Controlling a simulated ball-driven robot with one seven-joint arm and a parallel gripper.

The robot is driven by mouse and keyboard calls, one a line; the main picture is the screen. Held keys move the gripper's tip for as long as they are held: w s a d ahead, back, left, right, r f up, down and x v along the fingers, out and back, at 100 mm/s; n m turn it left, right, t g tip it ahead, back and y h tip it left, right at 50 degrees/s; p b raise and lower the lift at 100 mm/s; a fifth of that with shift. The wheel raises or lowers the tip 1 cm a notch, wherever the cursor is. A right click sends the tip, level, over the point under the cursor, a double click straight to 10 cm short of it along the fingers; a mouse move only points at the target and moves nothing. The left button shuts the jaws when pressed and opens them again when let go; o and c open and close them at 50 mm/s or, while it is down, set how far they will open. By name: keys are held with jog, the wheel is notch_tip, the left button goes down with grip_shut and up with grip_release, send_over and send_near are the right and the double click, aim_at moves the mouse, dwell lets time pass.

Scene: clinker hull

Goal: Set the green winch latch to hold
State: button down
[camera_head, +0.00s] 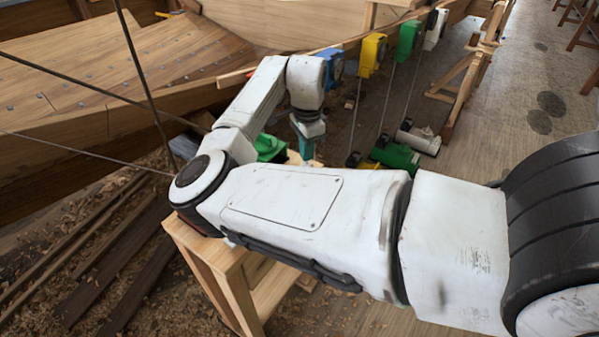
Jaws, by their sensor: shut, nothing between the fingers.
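A green winch body (396,155) sits low on the right of my arm, beside the floor. A green box (408,40) hangs above it on the rail, with a line running down from it. Another green piece (268,148) shows behind my forearm, partly hidden. I cannot make out the latch or its setting on any of these. My gripper (305,150) points down below my wrist, a small teal shape, shut and empty. It is left of the green winch body and apart from it. My arm hides the area below the fingertips.
Blue (332,66), yellow (372,54) and white (435,29) boxes hang along the same rail. A white winch (418,139) lies beyond the green one. The planked hull (120,70) fills the left. A wooden stand (232,283) is under my arm.

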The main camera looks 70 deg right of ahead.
aim_at(307, 164)
jog(key=shift+f+b, duration=0.5)
jog(key=shift+f, duration=0.95)
dwell(1.1)
notch_tip(307, 164, up, 7)
jog(key=p, duration=0.6)
jog(key=shift+r+p, duration=0.1)
jog(key=shift+p, duration=0.3)
jog(key=shift+s, duration=0.1)
dwell(0.4)
